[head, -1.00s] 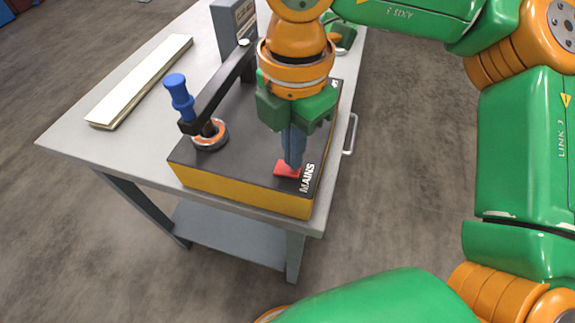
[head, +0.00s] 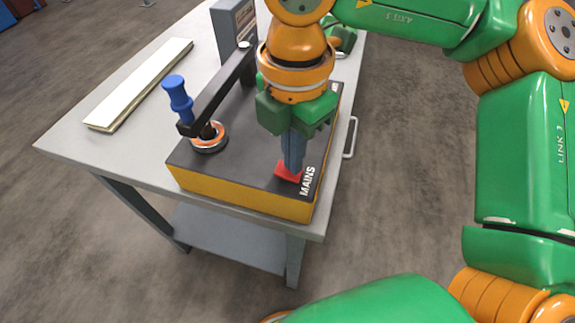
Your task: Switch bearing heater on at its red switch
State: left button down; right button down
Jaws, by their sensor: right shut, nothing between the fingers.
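The bearing heater (head: 240,180) is a black-topped box with yellow sides on the grey table. Its red switch (head: 284,173) lies on the top near the front right corner, beside the white word MAINS. My right gripper (head: 293,168) is shut and empty, pointing down with its grey fingertips at the red switch. The fingertips hide part of the switch, and I cannot tell whether they press it or only touch it. A bearing ring (head: 209,138) sits on the heater's left part, under a black bar with a blue handle (head: 177,97). My left gripper is not in view.
A long white board (head: 140,82) lies on the left of the table (head: 90,150). A grey upright box (head: 234,28) stands behind the heater. A green object (head: 342,38) is at the back right. A metal handle (head: 351,138) sticks out from the table's right edge.

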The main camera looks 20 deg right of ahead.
notch_tip(320, 180, up, 6)
jog(key=p, duration=0.4)
jog(key=shift+r, duration=0.2)
